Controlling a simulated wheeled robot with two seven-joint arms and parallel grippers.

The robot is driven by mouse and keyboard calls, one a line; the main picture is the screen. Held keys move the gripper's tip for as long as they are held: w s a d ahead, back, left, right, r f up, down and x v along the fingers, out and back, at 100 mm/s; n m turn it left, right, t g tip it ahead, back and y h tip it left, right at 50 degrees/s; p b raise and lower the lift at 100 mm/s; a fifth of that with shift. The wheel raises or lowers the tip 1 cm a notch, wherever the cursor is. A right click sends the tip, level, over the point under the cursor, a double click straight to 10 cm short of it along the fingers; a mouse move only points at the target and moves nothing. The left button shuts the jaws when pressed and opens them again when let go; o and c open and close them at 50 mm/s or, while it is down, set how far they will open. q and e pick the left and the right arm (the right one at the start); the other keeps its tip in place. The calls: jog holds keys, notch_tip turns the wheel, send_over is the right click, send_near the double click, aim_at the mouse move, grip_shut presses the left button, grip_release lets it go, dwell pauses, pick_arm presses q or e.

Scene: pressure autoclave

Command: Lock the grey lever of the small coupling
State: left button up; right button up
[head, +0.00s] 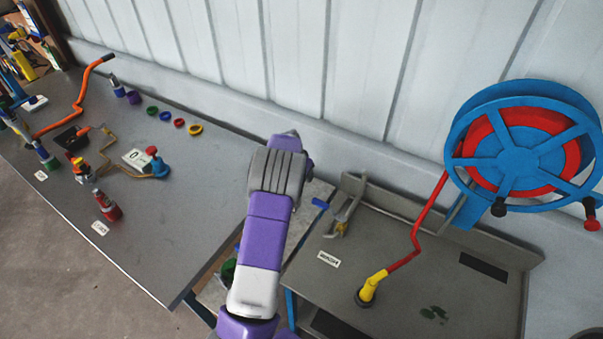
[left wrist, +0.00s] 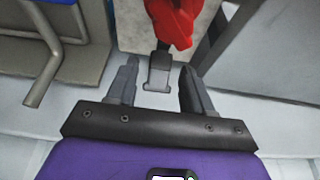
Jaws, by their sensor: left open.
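In the left wrist view a small grey lever (left wrist: 159,76), a flat tab with a wider end, shows between the fingertips of my left gripper (left wrist: 158,67). The gripper is open, with a finger on each side of the lever and gaps to both. A red part (left wrist: 174,22), which looks like the coupling's body, is just beyond the lever and is cut off by the top edge. Whether the lever touches anything is unclear. In the head view a purple arm of mine fills the middle, and I see no gripper, grey lever or small coupling there.
A grey table (head: 215,215) with fittings and coloured rings is at left. A metal bench (head: 400,315) at right carries a red pipe with a yellow end (head: 373,284). A blue and red hose reel (head: 522,150) is above it. A bent metal tube (left wrist: 60,67) is left of the gripper.

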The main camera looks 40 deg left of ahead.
pick_arm(q)
jog(key=v, duration=0.7)
jog(key=shift+r+p, duration=0.25)
jog(key=shift+p, duration=0.1)
jog(key=shift+s, duration=0.1)
jog(key=w+g+p, duration=0.2)
jog(key=w+g, duration=0.2)
jog(key=shift+w+a+h+p, duration=0.15)
jog(key=shift+a+h+p, duration=0.05)
jog(key=shift+h+p, duration=0.1)
jog(key=shift+a+f, duration=0.1)
jog(key=shift+f, duration=0.4)
notch_tip(320, 180, down, 7)
jog(key=shift+r, duration=0.2)
jog(key=shift+c, duration=0.5)
